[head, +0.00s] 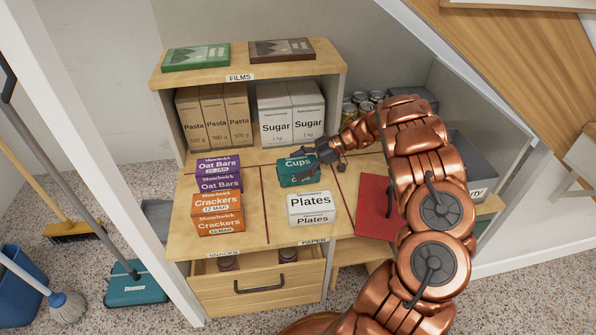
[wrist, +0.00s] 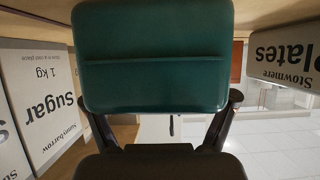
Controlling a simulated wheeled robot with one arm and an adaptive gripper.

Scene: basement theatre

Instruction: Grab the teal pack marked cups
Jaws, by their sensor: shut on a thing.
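The teal pack marked Cups (head: 296,176) is on the wooden cabinet top, behind the white Plates pack and in front of the sugar packs. My gripper (head: 318,160) is at its right side in the head view and covers part of it. In the wrist view the teal pack (wrist: 155,60) fills the upper middle, and the dark fingers of my gripper (wrist: 165,118) are shut on it from both sides. The picture there is upside down. I cannot tell whether the pack touches the surface.
The Plates pack (head: 311,207) stands close in front. Oat Bars (head: 219,174) and Crackers (head: 218,214) packs are to the left. Sugar packs (head: 290,115) and Pasta packs (head: 212,117) stand under the Films shelf (head: 244,63). A red item (head: 374,208) lies to the right. The drawer (head: 262,284) below is partly open.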

